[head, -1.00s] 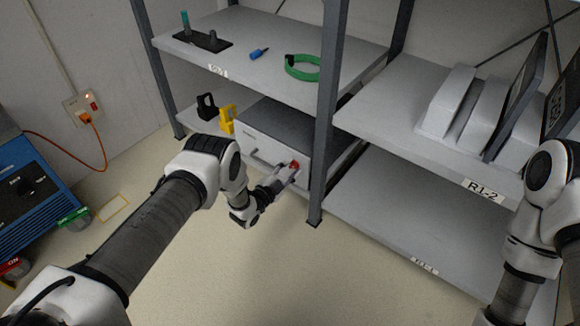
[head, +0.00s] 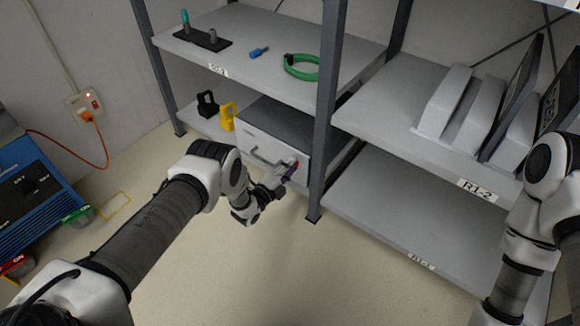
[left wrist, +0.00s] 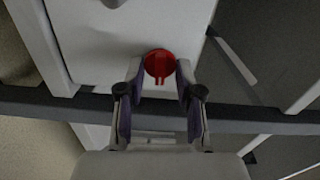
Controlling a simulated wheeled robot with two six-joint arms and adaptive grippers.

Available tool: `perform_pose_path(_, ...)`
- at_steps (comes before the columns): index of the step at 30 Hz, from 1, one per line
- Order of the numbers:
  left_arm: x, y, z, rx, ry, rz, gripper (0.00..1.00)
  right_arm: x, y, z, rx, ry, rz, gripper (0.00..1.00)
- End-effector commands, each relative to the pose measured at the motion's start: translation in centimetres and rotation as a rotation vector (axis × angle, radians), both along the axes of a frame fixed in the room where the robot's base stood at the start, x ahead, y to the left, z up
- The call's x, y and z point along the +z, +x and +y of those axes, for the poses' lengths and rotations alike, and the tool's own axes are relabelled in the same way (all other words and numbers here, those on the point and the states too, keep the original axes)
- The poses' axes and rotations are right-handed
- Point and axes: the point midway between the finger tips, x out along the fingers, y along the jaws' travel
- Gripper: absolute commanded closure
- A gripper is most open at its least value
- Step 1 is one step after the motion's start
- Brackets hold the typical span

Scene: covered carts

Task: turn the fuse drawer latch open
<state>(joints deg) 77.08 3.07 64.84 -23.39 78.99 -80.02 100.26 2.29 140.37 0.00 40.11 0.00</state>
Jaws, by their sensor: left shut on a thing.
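The fuse drawer is a light grey box front (head: 262,148) with a dark top and a bar handle, on the lower shelf in the head view. Its red round latch (left wrist: 158,66) shows in the left wrist view on the pale drawer front (left wrist: 100,45); in the head view the latch is mostly hidden by the gripper. My left gripper (left wrist: 159,82) is shut on the red latch, one finger on each side of it. It also shows in the head view (head: 288,172) at the drawer's right end. My right gripper is not in view; only its arm shows.
A grey shelf post (head: 325,110) stands just right of the drawer. Black (head: 207,104) and yellow (head: 227,116) padlock-like pieces stand left of it. A green ring (head: 302,67) lies on the shelf above. The floor in front is clear.

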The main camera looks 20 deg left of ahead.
Motion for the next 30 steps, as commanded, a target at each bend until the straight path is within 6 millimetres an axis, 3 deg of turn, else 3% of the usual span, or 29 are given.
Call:
perform_pose_path(15,-0.1,0.0,0.0,-0.001,0.020,-0.006,1.00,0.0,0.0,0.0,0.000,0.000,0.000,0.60)
perform_pose_path(16,-0.1,0.0,-0.1,-0.001,0.019,-0.006,0.54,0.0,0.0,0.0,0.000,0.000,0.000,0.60)
perform_pose_path(17,-0.1,0.0,-0.1,-0.001,0.019,-0.006,0.44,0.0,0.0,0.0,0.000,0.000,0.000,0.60)
perform_pose_path(26,0.0,-0.1,0.0,0.000,0.019,-0.006,0.42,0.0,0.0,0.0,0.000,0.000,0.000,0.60)
perform_pose_path(30,-0.1,-1.1,0.5,0.001,0.020,-0.005,0.42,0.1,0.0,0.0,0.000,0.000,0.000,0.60)
